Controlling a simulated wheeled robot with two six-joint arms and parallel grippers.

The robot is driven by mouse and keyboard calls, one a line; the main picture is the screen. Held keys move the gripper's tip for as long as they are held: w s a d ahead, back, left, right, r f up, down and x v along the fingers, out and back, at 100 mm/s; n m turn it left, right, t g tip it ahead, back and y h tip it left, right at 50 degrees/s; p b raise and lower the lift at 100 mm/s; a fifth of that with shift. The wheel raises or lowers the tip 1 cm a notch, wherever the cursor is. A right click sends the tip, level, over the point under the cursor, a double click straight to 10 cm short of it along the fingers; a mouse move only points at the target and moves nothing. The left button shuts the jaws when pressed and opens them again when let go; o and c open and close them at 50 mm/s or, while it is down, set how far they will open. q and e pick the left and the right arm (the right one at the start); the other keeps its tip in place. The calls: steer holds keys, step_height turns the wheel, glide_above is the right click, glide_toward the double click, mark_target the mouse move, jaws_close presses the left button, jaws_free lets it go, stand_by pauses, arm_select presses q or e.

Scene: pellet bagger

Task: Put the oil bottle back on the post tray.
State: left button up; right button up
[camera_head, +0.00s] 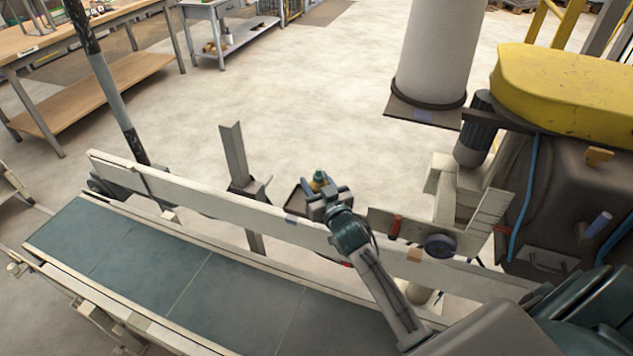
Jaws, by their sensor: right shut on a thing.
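My right gripper (318,190) is beyond the conveyor's far rail, shut on the oil bottle (319,177). The bottle has a green top and a yellowish body, and looks roughly upright; its lower part is hidden by the gripper. A small dark-edged tray (295,198) shows just left of and behind the gripper, partly covered by it. I cannot tell whether the bottle's base touches the tray. My left gripper is not in view.
The conveyor (190,290) with a green belt and pale side rail runs across the front. A grey upright post (234,155) stands left of the tray. A yellow-topped machine (560,90) and a hanging pale tube (437,50) are at right. The floor behind is open.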

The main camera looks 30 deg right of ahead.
steer(key=shift+f, duration=0.15)
steer(key=o, duration=1.1)
steer(key=shift+c, duration=0.2)
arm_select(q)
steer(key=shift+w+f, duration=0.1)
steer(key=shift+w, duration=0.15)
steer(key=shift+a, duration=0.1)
arm_select(e)
steer(key=shift+r, duration=0.25)
arm_select(q)
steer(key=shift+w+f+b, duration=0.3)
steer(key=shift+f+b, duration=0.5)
steer(key=shift+b, duration=0.15)
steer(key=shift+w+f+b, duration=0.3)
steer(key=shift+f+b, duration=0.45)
steer(key=shift+b, duration=0.15)
arm_select(e)
steer(key=s, duration=1.2)
steer(key=shift+a, duration=0.35)
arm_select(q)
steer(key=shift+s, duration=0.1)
